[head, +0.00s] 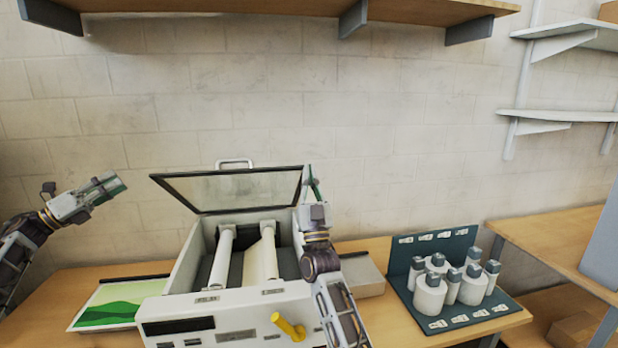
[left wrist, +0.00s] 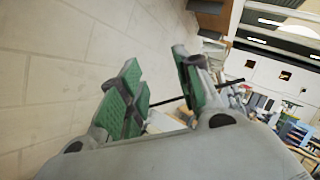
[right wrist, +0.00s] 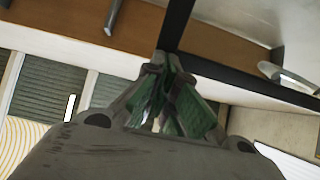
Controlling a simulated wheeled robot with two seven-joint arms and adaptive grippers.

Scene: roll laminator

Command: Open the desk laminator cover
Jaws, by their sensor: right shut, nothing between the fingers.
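The desk laminator (head: 225,310) stands on the table, with two pale rolls (head: 261,261) showing inside. Its clear, dark-framed cover (head: 235,188) is raised at the back, with a pale handle (head: 235,163) along its top edge. My right gripper (head: 313,182) is shut and empty at the cover's right edge. In the right wrist view its green-padded fingers (right wrist: 168,75) meet close to a dark frame bar; I cannot tell if they touch it. My left gripper (head: 112,185) is away to the left of the laminator; its fingers (left wrist: 160,78) are apart and empty.
A green-pictured sheet (head: 108,303) lies left of the laminator. A dark stand with several white bottles (head: 428,296) is at the right. A yellow knob (head: 289,327) sticks out of the laminator's front. A wooden shelf (head: 290,10) hangs above. Air around my left gripper is free.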

